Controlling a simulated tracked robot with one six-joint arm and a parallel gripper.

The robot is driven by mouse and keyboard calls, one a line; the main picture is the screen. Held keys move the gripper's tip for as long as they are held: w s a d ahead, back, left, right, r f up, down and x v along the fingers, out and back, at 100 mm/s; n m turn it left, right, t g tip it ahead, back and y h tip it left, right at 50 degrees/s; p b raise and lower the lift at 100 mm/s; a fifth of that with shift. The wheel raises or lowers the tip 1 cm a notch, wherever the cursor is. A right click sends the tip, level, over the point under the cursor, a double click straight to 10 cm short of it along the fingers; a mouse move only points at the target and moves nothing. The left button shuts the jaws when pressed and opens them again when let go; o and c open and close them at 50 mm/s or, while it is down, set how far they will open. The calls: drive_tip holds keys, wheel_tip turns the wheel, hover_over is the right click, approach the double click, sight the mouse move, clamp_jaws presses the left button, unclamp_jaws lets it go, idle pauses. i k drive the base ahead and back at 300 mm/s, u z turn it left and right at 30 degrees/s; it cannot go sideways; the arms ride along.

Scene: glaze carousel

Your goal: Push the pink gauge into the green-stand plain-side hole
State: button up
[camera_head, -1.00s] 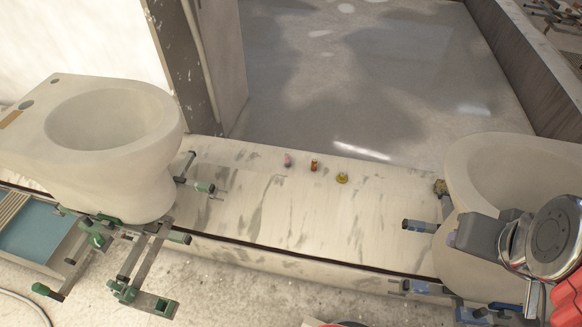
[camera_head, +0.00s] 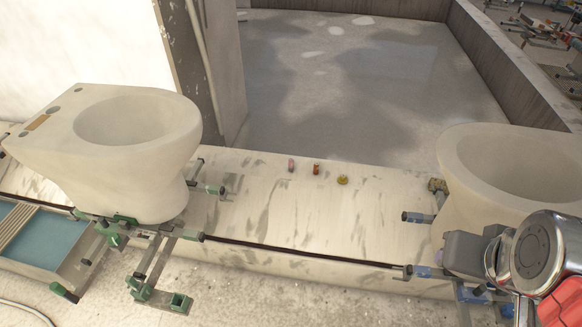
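The small pink gauge (camera_head: 291,165) stands on the pale, streaked bench at the middle of the head view. The green stand (camera_head: 150,275) is at the left, with green-tipped clamps under a cream toilet bowl (camera_head: 125,150). Small dark round hole marks (camera_head: 53,110) show on the bowl's flat rear ledge. A brown strip (camera_head: 37,123) lies on one side of that ledge. My gripper (camera_head: 452,258) is at the lower right, in front of the right-hand bowl and far from the pink gauge. Its fingertips are too unclear to show whether it is open.
An orange-brown gauge (camera_head: 316,169) and a yellow one (camera_head: 343,180) stand to the right of the pink one. A second bowl (camera_head: 490,175) sits on a blue-tipped stand (camera_head: 418,217) at the right. A blue tray (camera_head: 45,235) is at lower left. The bench's middle is mostly clear.

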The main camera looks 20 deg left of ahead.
sight(112, 150)
drive_tip(key=u, duration=0.95)
drive_tip(key=i, duration=1)
drive_tip(key=u, duration=0.05)
drive_tip(key=k, duration=0.5)
drive_tip(key=z, duration=0.6)
